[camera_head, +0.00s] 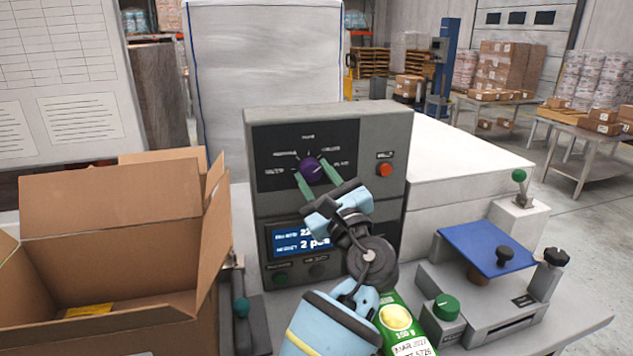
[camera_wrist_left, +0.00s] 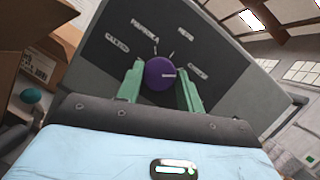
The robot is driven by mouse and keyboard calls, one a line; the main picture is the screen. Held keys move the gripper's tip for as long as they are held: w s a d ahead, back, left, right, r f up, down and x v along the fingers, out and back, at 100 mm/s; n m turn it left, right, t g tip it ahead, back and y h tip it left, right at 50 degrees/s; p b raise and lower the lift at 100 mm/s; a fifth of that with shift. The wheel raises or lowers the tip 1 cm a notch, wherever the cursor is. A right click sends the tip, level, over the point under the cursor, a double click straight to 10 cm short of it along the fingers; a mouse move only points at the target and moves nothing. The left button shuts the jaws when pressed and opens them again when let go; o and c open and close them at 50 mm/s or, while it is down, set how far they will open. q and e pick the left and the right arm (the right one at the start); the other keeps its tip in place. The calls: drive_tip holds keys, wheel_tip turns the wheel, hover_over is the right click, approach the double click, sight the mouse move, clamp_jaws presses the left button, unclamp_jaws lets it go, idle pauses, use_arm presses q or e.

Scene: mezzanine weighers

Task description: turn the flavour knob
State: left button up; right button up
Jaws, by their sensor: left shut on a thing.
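The flavour knob (camera_head: 312,169) is round and purple, on the dark upper panel of a grey machine (camera_head: 400,150). Printed labels and tick marks surround it; most are too small to read. A pale pointer line on the knob shows in the left wrist view (camera_wrist_left: 160,74). My left gripper (camera_head: 315,176) is shut on the knob, with one green finger on each side of it. In the left wrist view the fingers (camera_wrist_left: 161,85) also flank the knob. My right gripper is in neither view.
An orange button (camera_head: 385,169) sits right of the knob. Below is a blue display (camera_head: 302,242). An open cardboard box (camera_head: 110,240) stands at left. A green packet (camera_head: 402,325) lies in front, partly behind my arm. A device with a blue plate (camera_head: 480,245) stands at right.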

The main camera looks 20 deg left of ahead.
use_arm(q)
drive_tip(key=shift+n+g, duration=0.4)
drive_tip(key=shift+n, duration=0.8)
drive_tip(key=shift+y, duration=0.3)
drive_tip(key=o, duration=1)
